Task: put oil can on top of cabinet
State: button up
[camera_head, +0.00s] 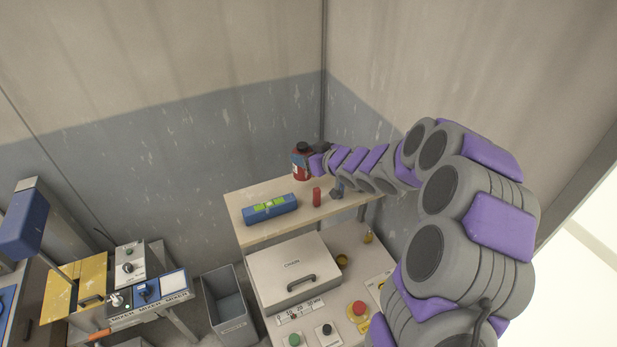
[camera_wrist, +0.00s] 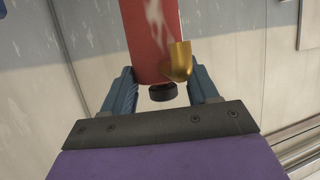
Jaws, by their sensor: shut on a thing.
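A red can (camera_head: 300,167) with a dark top, which I take as the oil can, is at the end of my arm above the back of a wooden top (camera_head: 240,204). My gripper (camera_head: 311,163) is shut on it from the right. In the wrist view the red can (camera_wrist: 148,40) stands between the two blue-grey fingers, with a brass-coloured part and a black knob near its end. The can looks about upright in the head view. I cannot tell whether it touches the wooden top. No cabinet is clearly recognisable; the wooden top may be its upper surface.
A blue toolbox (camera_head: 270,211) with green items and a small red cylinder (camera_head: 317,196) stand on the wooden top. A grey bin (camera_head: 229,305) is left. Walls meet behind.

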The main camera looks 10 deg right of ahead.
aim_at(300, 174)
jog(key=a+f, duration=0.1)
jog(key=f, duration=0.1)
jog(key=a+f, duration=0.1)
jog(key=f, duration=0.1)
jog(key=a+f, duration=0.1)
jog(key=f, duration=0.1)
jog(key=shift+f, duration=0.25)
jog(key=shift+w+d+f, duration=0.1)
jog(key=shift+d+f, duration=0.05)
jog(key=shift+d, duration=0.95)
jog(key=o, duration=0.7)
jog(key=shift+d, duration=0.1)
jog(key=o, duration=0.3)
jog(key=shift+a, duration=0.5)
jog(key=shift+o, duration=0.6)
jog(key=shift+a, duration=0.55)
